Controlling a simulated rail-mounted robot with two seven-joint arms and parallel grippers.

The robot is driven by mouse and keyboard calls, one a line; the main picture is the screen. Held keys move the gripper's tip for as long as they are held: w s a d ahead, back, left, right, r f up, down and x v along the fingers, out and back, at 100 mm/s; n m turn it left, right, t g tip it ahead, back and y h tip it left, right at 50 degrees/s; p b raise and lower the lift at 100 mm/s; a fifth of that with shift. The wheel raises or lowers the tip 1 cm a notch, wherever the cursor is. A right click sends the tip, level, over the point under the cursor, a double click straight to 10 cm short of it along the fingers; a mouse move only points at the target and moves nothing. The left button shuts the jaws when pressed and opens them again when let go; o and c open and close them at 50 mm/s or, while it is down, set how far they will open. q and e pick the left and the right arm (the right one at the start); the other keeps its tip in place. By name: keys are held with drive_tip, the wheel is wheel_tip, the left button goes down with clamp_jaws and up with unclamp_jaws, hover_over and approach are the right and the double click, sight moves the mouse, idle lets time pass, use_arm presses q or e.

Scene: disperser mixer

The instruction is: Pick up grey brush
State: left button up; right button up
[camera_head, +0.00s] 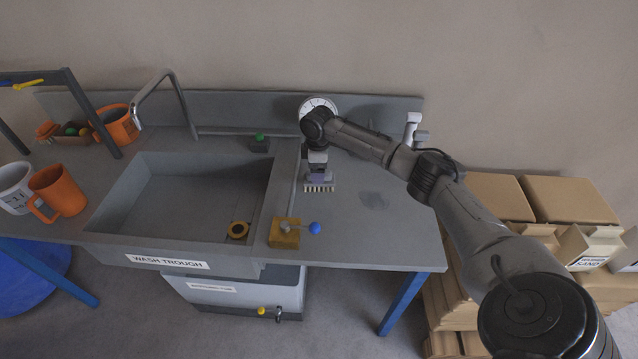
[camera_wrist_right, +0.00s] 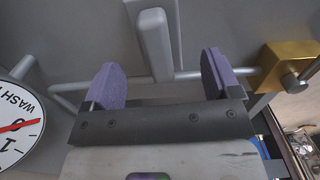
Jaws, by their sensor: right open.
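The grey brush (camera_head: 319,188) shows in the head view as a row of pale bristles just below my right gripper (camera_head: 318,174), right of the wash trough. The rest of it is hidden by the gripper. In the right wrist view, my right gripper (camera_wrist_right: 160,65) has its two purple pads wide apart. A grey bar (camera_wrist_right: 155,45) lies between the pads in that picture, with gaps on both sides; I cannot tell for sure whether it is the brush's handle. My left gripper is not in view.
The wash trough (camera_head: 100,222) is left of the gripper. A brass block (camera_head: 284,236) with a blue-knobbed lever is nearer the front. A round dial (camera_head: 318,103) stands behind. Orange mugs (camera_head: 62,190) are far left. The tabletop to the right (camera_head: 385,235) is clear.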

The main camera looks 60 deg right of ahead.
sight(329, 181)
drive_tip(key=shift+s+d+f+b, duration=0.1)
drive_tip(key=shift+f+b, duration=0.4)
drive_tip(key=shift+f, duration=1)
drive_tip(key=shift+s+d+f+b, duration=0.1)
drive_tip(key=shift+f+b, duration=0.4)
drive_tip(key=shift+f, duration=0.95)
drive_tip(key=shift+w+a, duration=0.1)
drive_tip(key=c, duration=1.1)
